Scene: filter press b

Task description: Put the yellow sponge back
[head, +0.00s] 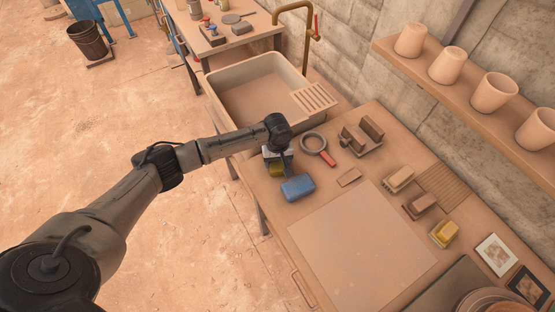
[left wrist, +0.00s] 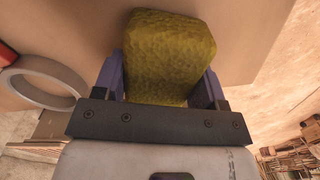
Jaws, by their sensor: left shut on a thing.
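The yellow sponge (left wrist: 168,55) is dull olive-yellow and fills the space between the two fingers of my left gripper (left wrist: 160,85) in the left wrist view. The fingers press on its two sides. In the head view my left gripper (head: 277,165) points down at the table's left end near the sink, and the sponge (head: 276,171) shows small and dark below it. I cannot tell whether the sponge touches the table. A blue sponge-like block (head: 298,187) lies on the table just right of and in front of the gripper. My right gripper is not in view.
A round magnifier-like ring with a red handle (head: 316,145) lies right of the gripper. The sink (head: 225,98) is behind it. Brushes (head: 398,179), a yellow-topped block (head: 444,233) and a small flat block (head: 349,178) lie further right. A large flat board (head: 360,245) covers the front.

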